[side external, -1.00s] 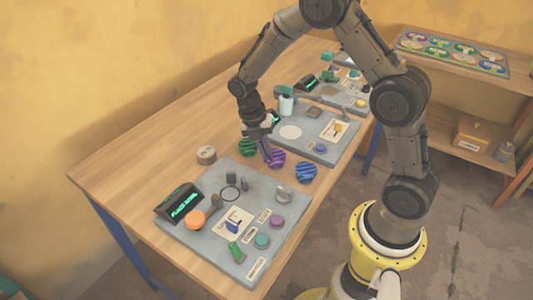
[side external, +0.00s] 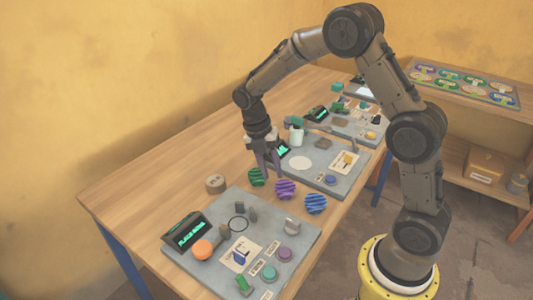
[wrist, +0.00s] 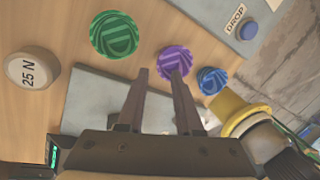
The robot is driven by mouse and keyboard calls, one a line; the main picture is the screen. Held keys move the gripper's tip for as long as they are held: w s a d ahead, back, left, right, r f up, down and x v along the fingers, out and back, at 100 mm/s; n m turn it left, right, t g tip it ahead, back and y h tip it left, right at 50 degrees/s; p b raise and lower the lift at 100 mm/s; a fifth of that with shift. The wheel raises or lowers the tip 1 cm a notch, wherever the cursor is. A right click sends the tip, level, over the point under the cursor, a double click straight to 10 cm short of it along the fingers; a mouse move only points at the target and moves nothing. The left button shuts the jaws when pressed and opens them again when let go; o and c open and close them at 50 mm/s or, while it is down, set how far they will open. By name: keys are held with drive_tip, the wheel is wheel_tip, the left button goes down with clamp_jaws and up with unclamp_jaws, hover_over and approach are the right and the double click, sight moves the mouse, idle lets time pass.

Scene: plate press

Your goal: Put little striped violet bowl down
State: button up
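The little striped violet bowl (side external: 285,189) stands on the wooden table between a striped green bowl (side external: 256,177) and a striped blue bowl (side external: 315,204). In the wrist view, the violet bowl (wrist: 175,61) lies just beyond my fingertips, with the green bowl (wrist: 115,35) to its left and the blue bowl (wrist: 212,80) to its right. My gripper (side external: 268,172) points down above and behind the violet bowl. In the wrist view, my gripper's (wrist: 160,72) fingers are apart with nothing between them.
A grey board (side external: 205,262) with a display, an orange knob and buttons lies in front of the bowls. Another grey board (side external: 335,178) lies behind them. A round weight marked 25 N (wrist: 32,70) stands left of the green bowl. Bare table surrounds the bowls.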

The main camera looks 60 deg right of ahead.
drive_tip(key=d+v, duration=0.1)
drive_tip(key=v, duration=0.5)
drive_tip(key=s+a+r+m+t, duration=0.4)
drive_tip(key=s+r+m, duration=0.6)
drive_tip(key=s+a+m+t+y, duration=0.1)
drive_tip(key=s+m+t, duration=0.3)
drive_tip(key=s+m, duration=0.8)
drive_tip(key=shift+s+a+m, duration=0.35)
drive_tip(key=shift+a+m, duration=0.05)
drive_tip(key=shift+a, duration=0.25)
